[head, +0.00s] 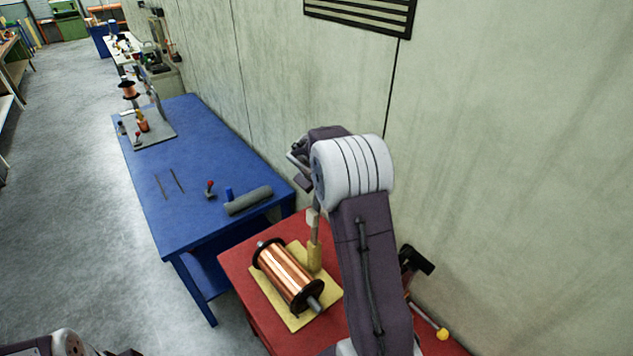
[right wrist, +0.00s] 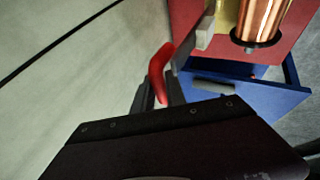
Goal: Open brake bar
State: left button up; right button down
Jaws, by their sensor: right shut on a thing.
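A copper-wound spool (head: 288,275) with black flanges lies on a yellow plate (head: 328,296) on the red table (head: 240,262). A post with a yellow foot (head: 314,255) stands beside the spool, under my right wrist. In the right wrist view, my right gripper (right wrist: 162,88) is shut on a red handle (right wrist: 160,68). A pale grey bar (right wrist: 205,30), apparently the brake bar, runs from near this handle toward the spool (right wrist: 262,20). In the head view my right wrist hides most of the handle and bar. My left gripper is out of view.
A blue table (head: 190,190) stands beyond the red one, holding a grey roll (head: 248,200), a small red-knobbed lever (head: 210,187) and a spool stand. The wall (head: 480,130) is close on the right. The floor (head: 80,220) at left is clear.

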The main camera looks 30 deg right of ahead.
dwell(0.3)
jog(key=c, duration=1.5)
grip_release()
jog(key=shift+o, duration=0.7)
jog(key=shift+s, duration=0.2)
jog(key=shift+a, duration=0.1)
